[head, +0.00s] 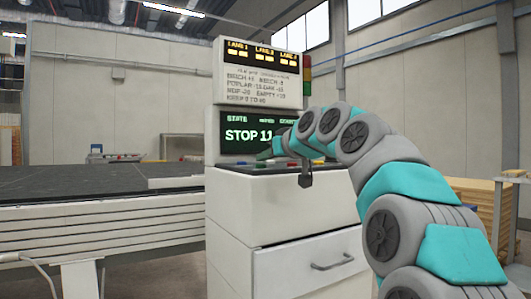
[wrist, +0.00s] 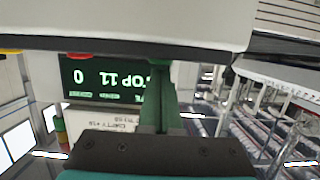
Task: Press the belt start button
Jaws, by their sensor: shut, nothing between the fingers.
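The control console (head: 270,215) is a white cabinet with a sloped dark-edged top. Small coloured buttons sit on that top, including a red one (head: 291,164); their labels are too small to read, so I cannot tell which is the belt start. My gripper (head: 265,154) is over the console top, in front of the screen, and partly hidden by my own arm. In the wrist view the shut green fingers (wrist: 160,66) reach to the panel's edge, right of a red button (wrist: 78,56). A yellow one (wrist: 10,52) is farther left. Whether the fingertips touch anything is hidden.
The green-lettered screen (head: 246,132) reads "STOP 11". An amber lane display (head: 262,53) and text board stand above, with a signal light (head: 307,75) beside them. A long dark-topped conveyor table (head: 85,181) runs left. Stacked timber (head: 480,205) lies right, behind my arm.

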